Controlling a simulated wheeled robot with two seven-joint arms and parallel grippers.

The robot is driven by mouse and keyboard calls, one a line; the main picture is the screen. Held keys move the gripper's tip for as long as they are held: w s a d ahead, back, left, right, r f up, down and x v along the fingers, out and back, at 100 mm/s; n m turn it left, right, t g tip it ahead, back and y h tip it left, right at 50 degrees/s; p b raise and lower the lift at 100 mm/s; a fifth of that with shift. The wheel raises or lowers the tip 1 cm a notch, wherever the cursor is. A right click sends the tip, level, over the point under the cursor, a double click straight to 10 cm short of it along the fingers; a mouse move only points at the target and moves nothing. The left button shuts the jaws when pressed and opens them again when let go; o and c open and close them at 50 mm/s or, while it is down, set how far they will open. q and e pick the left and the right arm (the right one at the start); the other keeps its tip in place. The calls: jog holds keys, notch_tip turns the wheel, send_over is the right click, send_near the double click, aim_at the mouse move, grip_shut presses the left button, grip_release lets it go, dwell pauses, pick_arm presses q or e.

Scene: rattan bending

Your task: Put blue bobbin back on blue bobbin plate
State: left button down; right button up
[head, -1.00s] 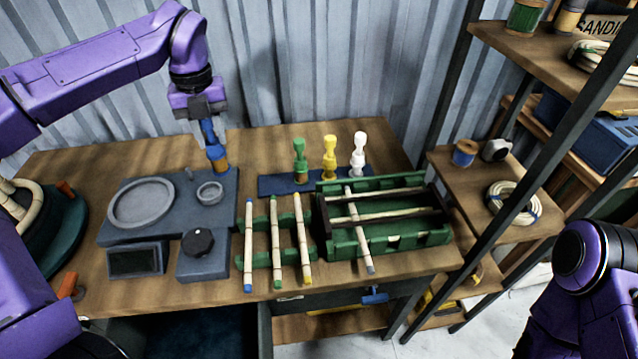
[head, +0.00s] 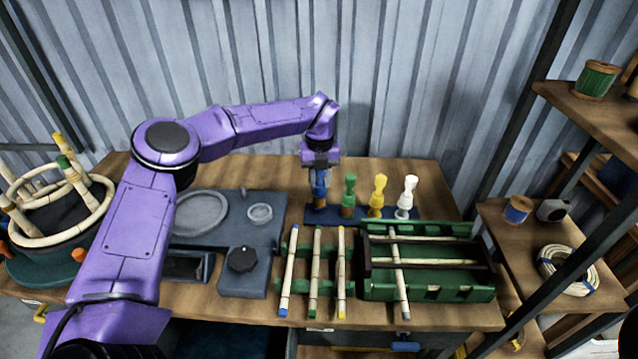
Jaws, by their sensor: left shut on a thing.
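My left gripper (head: 320,174) reaches in from the left and points down, shut on the blue bobbin (head: 320,194). The bobbin is upright at the left end of the dark blue bobbin plate (head: 333,214), beside the green bobbin (head: 349,194). Its foot is at or just above the plate; I cannot tell whether it touches. The yellow bobbin (head: 378,194) and the white bobbin (head: 407,195) stand further right on the same plate. My right gripper is not in view.
A grey station with a round dish (head: 260,213) and a knob (head: 242,259) is at left. Rattan sticks (head: 315,275) lie on a green rack in front of the plate. A green jig (head: 440,283) is at right. Shelves (head: 520,238) stand further right.

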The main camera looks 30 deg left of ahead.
aim_at(319, 191)
pick_arm(q)
notch_tip(319, 191, down, 3)
jog(key=shift+s+r, duration=0.1)
jog(key=shift+r, duration=0.1)
jog(key=shift+f, duration=0.35)
jog(key=c, duration=0.8)
grip_release()
jog(key=shift+c, duration=0.2)
jog(key=shift+r, duration=0.1)
jog(key=shift+r, duration=0.25)
notch_tip(319, 191, up, 12)
jog(key=shift+f+b, duration=0.1)
jog(key=shift+b, duration=0.65)
